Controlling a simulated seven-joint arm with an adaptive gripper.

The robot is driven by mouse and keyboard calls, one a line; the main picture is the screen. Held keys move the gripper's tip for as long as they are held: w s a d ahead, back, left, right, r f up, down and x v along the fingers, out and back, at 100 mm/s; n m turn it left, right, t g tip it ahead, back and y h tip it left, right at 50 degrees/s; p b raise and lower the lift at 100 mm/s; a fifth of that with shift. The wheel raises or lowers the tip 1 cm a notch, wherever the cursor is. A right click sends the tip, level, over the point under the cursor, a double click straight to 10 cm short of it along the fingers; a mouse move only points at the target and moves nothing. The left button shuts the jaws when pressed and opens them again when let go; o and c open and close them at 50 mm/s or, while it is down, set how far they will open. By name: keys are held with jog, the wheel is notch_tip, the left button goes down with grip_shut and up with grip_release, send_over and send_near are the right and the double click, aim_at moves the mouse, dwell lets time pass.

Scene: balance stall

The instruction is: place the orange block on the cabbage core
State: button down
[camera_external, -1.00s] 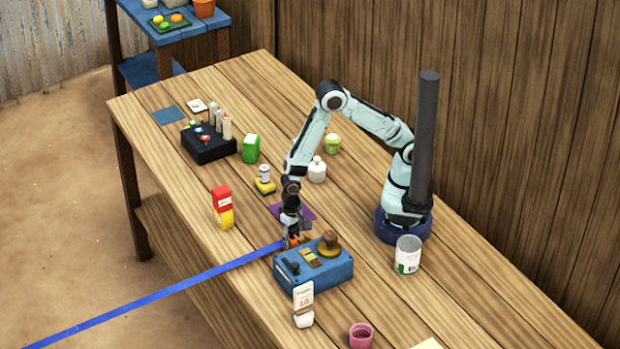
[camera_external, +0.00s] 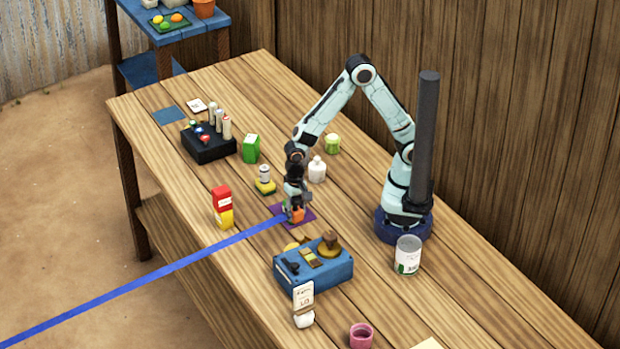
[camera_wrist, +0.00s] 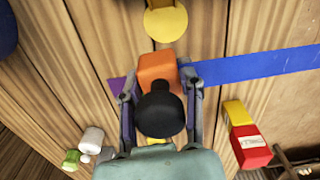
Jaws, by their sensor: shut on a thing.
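My gripper (camera_external: 293,213) is shut on the orange block (camera_wrist: 158,69). In the external view the block (camera_external: 297,216) is over the purple mat (camera_external: 308,214); I cannot tell whether it touches it. In the wrist view a purple edge (camera_wrist: 117,86) shows left of the block. A small pale green object (camera_external: 332,144), perhaps the cabbage core, stands behind my gripper near the wall side. A green object also shows low left in the wrist view (camera_wrist: 72,157). A black round part covers the block's near side.
A blue band (camera_external: 150,281) runs from lower left to my gripper. A blue box (camera_external: 335,271) and yellow disc (camera_wrist: 166,22) are nearby. A white bottle (camera_external: 317,171), a yellow-based weight (camera_external: 265,184) and a red-yellow object (camera_external: 222,205) stand around. A can (camera_external: 408,255) stands right.

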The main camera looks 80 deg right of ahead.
jog(key=s+d+r+m, duration=0.3)
jog(key=d+m, duration=0.3)
jog(key=d, duration=0.6)
jog(key=s+d+r+m, duration=0.3)
jog(key=d+m, duration=0.4)
jog(key=d, duration=0.4)
jog(key=s+d+r+m, duration=0.3)
jog(key=d+m, duration=0.3)
jog(key=d, duration=0.6)
send_over(333, 137)
jog(key=f, duration=0.6)
jog(key=a+f, duration=0.1)
jog(key=f, duration=0.2)
jog(key=shift+s, duration=0.35)
jog(key=shift+w+d+f, duration=0.3)
jog(key=shift+d+f, duration=0.05)
jog(key=shift+f, duration=0.05)
jog(key=shift+w+d+f, duration=0.1)
jog(key=shift+d+f, duration=0.05)
jog(key=shift+f, duration=1.6)
jog(key=shift+f, duration=0.1)
